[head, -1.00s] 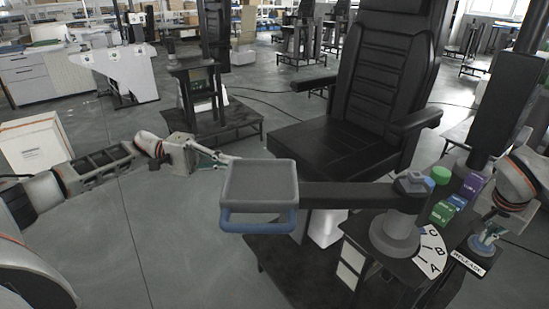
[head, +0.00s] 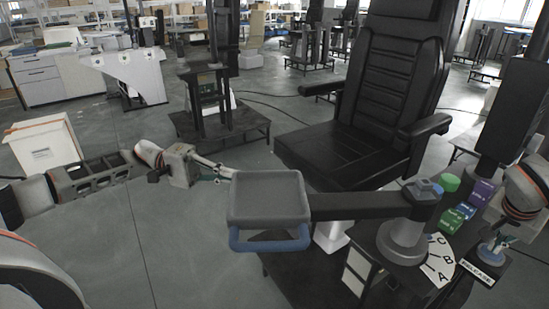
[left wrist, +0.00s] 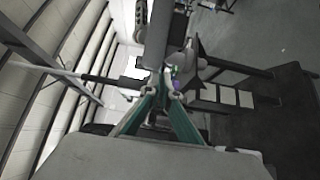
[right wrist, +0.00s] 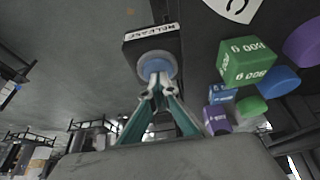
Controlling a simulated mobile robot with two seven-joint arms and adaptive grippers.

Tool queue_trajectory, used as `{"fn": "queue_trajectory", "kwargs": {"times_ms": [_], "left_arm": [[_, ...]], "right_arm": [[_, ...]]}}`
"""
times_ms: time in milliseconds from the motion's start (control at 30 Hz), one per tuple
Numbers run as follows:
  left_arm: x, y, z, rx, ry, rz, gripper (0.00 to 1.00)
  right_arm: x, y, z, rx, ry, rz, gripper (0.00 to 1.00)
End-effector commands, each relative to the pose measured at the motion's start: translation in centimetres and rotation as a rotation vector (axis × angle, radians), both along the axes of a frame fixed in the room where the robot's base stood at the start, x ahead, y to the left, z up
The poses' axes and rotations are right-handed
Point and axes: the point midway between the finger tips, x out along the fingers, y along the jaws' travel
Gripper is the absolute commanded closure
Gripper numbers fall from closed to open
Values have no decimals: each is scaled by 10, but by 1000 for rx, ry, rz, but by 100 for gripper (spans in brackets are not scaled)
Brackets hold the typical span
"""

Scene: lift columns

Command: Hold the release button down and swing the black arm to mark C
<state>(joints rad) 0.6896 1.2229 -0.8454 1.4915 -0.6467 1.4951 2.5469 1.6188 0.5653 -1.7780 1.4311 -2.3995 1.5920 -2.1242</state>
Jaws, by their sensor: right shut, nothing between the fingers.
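The black arm (head: 355,205) reaches left from its round grey pivot (head: 403,242) to a grey pad (head: 268,196) with a blue handle (head: 270,240). The white dial (head: 440,265) beside the pivot carries marks A, B and C; C (head: 430,239) lies nearest the arm. My left gripper (head: 230,172) is at the pad's far left corner, its fingertips together; I cannot tell if it touches. It also shows in the left wrist view (left wrist: 167,90). My right gripper (right wrist: 158,87) is shut, fingertips at the blue release button (right wrist: 155,66), seemingly touching; pressing depth is unclear.
Green, blue and purple labelled blocks (head: 465,213) stand behind the dial. The RELEASE label (head: 478,274) lies in front of the button. A black chair (head: 375,120) stands behind the arm.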

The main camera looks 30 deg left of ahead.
Motion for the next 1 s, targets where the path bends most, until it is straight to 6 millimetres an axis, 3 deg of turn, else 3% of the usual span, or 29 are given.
{"fn": "queue_trajectory", "kwargs": {"times_ms": [200, 400, 600, 800, 1000], "left_arm": [[36, 18, 2, -1, -10, 20, 100], [22, 66, 2, 3, -7, 25, 100], [13, 99, 3, 1, -10, 26, 100], [9, 114, 4, 1, -12, 24, 100], [8, 116, 4, 1, -11, 23, 100]], "right_arm": [[-2, 0, -3, 0, 7, -1, 100], [-2, 0, -2, 1, 7, -1, 100], [-2, 0, -2, 1, 7, -1, 100], [-2, 0, -2, 0, 6, -1, 100], [-1, 0, -1, 0, 4, -1, 100]]}}
